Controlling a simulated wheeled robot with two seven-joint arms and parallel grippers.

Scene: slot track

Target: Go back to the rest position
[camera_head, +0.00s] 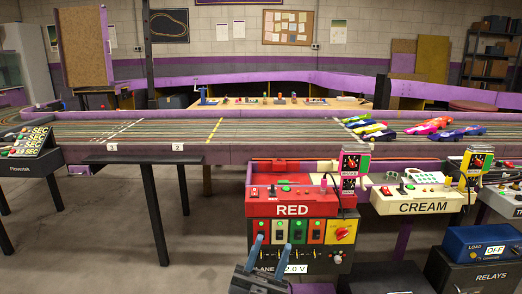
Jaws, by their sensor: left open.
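My left gripper (272,243) is low in the middle of the head view, with two blue fingers pointing up and apart. It is open, with nothing visible between the fingers. It appears in front of the lower part of the red control box (262,207) marked RED, hiding part of the voltage label. I cannot tell whether it touches the box. My right gripper is not in view.
The slot track (270,130) runs across the view, with several toy cars (432,126) at its right. A cream control box (416,199) and a blue load box (485,243) stand at the right. Bare floor (110,250) shows at the lower left.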

